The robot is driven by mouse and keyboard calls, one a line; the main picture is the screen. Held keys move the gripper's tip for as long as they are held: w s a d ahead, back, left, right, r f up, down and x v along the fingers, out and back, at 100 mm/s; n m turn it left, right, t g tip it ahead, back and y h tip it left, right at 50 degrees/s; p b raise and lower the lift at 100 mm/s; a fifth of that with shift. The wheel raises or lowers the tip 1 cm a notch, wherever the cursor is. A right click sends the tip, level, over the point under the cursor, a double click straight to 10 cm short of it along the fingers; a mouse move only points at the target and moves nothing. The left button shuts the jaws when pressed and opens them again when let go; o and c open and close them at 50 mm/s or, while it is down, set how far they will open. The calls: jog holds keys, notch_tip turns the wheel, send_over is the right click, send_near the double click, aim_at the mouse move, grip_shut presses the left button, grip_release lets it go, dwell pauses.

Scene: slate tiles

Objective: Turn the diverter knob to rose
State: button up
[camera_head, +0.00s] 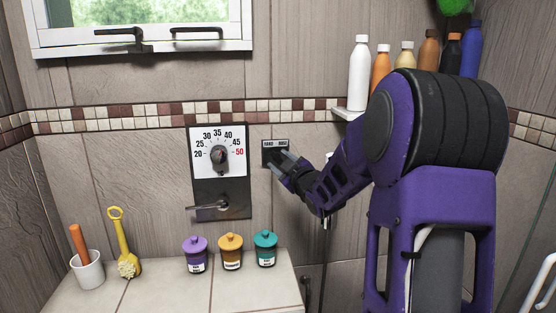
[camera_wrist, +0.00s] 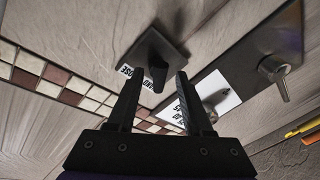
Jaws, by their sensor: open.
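The diverter is a small dark plate (camera_head: 268,146) on the tiled wall, with a pale label strip along its top. My gripper (camera_head: 280,158) is in front of it and hides most of the knob. In the wrist view the dark diverter knob (camera_wrist: 155,52) stands just beyond the tips of my open gripper (camera_wrist: 158,72), roughly between the two fingers. I see no clear contact. The label, with ROSE readable, shows tilted near the fingertips. Which way the knob points I cannot tell.
Left of the diverter is a temperature dial (camera_head: 219,158) above a lever (camera_head: 208,205). Several bottles (camera_head: 359,75) stand on a corner shelf above my arm. Three jars (camera_head: 230,252), a yellow brush (camera_head: 126,250) and a white cup (camera_head: 87,270) stand on the ledge below.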

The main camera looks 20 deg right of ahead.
grip_shut()
jog(key=shift+m+b, duration=0.3)
jog(key=shift+b, duration=0.1)
jog(key=m+b, duration=0.2)
jog(key=m+t+b, duration=0.1)
jog(key=shift+a+f+m+b, duration=0.1)
jog(key=shift+f+m+b, duration=0.15)
jog(key=shift+m+b, duration=0.05)
jog(key=m+t+h+b, duration=0.1)
jog(key=m+b, duration=0.3)
jog(key=m, duration=0.1)
jog(key=m+h+b, duration=0.1)
jog(key=m, duration=0.3)
jog(key=shift+a+r+t, duration=0.1)
jog(key=shift+t, duration=0.2)
jog(key=shift+r+m+h, duration=0.1)
jog(key=shift+m+h, duration=0.9)
jog(key=shift+m, duration=1.7)
